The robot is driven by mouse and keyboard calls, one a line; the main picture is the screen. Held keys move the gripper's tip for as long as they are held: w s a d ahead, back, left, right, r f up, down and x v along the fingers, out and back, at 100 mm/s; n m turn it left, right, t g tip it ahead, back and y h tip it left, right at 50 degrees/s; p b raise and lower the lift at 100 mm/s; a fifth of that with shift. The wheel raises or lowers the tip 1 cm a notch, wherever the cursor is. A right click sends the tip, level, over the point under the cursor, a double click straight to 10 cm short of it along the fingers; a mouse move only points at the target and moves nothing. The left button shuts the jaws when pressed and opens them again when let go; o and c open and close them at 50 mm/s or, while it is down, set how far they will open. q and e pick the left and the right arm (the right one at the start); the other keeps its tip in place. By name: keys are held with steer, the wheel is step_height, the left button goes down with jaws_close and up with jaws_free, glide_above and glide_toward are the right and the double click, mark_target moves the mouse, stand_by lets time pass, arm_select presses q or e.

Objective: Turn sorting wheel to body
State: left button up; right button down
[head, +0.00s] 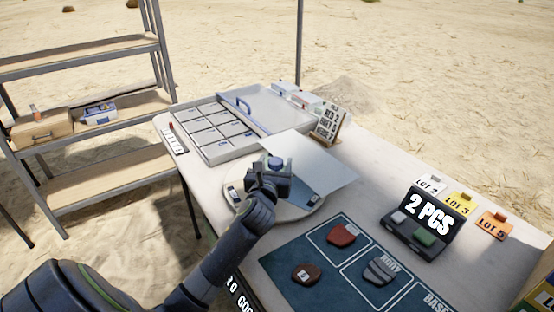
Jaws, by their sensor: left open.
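The round sorting wheel (292,212) lies on the table at the middle of the head view, with a pale rim and a blue-grey sector on its right side. My left gripper (274,178) is open over the wheel's back left part and hides much of it. A small blue, knob-like piece (275,162) shows at the gripper; I cannot tell whether the fingers touch it.
A compartment tray (215,152) and a small sign (327,124) stand farther back. A dark 2 PCS holder (430,215) and lot tags (460,202) are at right. Shelves (85,130) stand left of the table.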

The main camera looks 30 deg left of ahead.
arm_select(q)
steer(key=shift+x, duration=1.65)
jaws_close()
steer(key=shift+d, duration=0.15)
